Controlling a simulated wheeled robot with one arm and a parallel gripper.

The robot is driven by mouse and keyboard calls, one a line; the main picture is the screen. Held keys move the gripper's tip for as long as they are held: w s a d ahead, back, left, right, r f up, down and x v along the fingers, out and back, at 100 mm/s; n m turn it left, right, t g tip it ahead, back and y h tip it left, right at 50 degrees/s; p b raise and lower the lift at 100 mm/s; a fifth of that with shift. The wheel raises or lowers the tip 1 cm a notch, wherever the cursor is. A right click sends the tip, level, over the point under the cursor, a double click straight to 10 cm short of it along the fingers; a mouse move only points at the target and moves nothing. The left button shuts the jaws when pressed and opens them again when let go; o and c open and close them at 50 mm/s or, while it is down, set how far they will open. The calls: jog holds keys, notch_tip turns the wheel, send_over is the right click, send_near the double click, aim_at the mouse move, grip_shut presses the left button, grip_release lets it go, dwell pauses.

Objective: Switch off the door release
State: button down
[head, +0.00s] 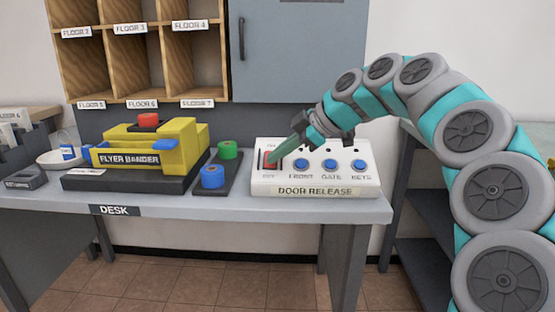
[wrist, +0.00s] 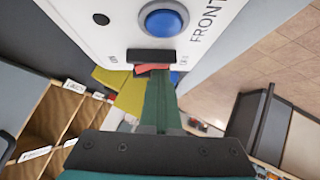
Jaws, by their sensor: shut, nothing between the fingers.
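The door release (head: 315,190) is a white box on the desk, with a "DOOR RELEASE" label on its front. At its left end is a red switch (head: 269,163) in a dark frame, with small labels above and below that are hard to read. My gripper (head: 273,157) is shut and empty, its green fingertips at the switch and covering part of it. In the wrist view the fingers (wrist: 160,90) reach to the red switch (wrist: 152,68). I cannot tell whether they touch it, and the switch position is unclear.
Blue buttons marked FRONT (head: 301,164), GATE (head: 330,165) and KEYS (head: 359,165) sit right of the switch. A yellow flyer bander (head: 150,145) and a stand with green and blue spools (head: 212,178) are to the left. Wooden pigeonholes (head: 140,50) hang behind.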

jog(key=shift+f, duration=0.15)
jog(key=shift+w+r, duration=0.1)
jog(key=shift+r, duration=0.45)
jog(key=shift+r+p, duration=0.2)
jog(key=shift+p, duration=0.1)
